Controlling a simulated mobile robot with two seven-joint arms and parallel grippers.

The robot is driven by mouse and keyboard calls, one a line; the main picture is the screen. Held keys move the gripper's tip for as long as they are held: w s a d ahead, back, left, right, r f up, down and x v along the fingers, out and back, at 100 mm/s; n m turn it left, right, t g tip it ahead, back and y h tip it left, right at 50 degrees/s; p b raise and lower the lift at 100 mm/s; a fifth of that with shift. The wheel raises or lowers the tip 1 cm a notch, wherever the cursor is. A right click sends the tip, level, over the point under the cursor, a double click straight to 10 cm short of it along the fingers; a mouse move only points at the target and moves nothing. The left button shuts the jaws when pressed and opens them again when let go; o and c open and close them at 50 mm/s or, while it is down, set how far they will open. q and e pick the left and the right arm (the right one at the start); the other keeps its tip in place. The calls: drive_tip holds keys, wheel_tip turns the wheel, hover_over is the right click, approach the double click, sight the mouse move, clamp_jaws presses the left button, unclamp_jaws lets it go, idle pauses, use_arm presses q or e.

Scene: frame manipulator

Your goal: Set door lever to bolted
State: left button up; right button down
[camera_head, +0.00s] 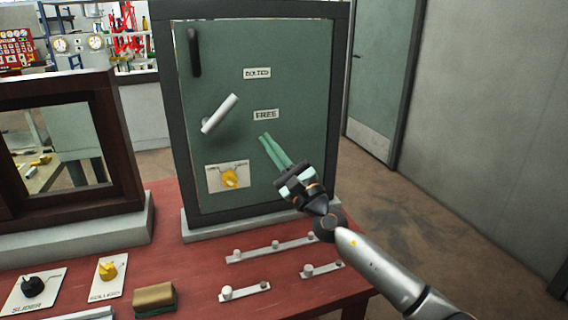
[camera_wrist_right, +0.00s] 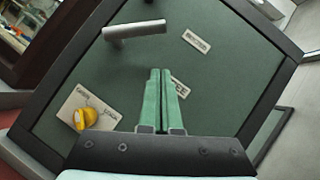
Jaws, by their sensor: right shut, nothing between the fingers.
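The green door panel (camera_head: 290,50) stands in a dark frame on the red table. Its silver lever (camera_head: 220,114) is tilted, its free end pointing up and right, between the BOLTED label (camera_head: 257,73) and the FREE label (camera_head: 266,114). The lever also shows in the right wrist view (camera_wrist_right: 134,30), at the upper left. My right gripper (camera_head: 266,138) is shut and empty, in front of the panel, right of and below the lever and apart from it. In the wrist view its green fingers (camera_wrist_right: 159,72) are together and cover part of the FREE label. My left gripper is not in view.
A yellow knob (camera_head: 229,178) sits on a plate low on the panel, and a black handle (camera_head: 194,52) is at its upper left. A dark-framed window (camera_head: 128,150) stands to the left. Knobs, a sponge (camera_head: 154,297) and white rails lie on the table in front.

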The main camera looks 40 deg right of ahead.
drive_tip(key=v, duration=0.4)
drive_tip(key=shift+s+d+r+b, duration=0.1)
drive_tip(key=shift+s+d+b, duration=0.2)
drive_tip(key=shift+b, duration=0.1)
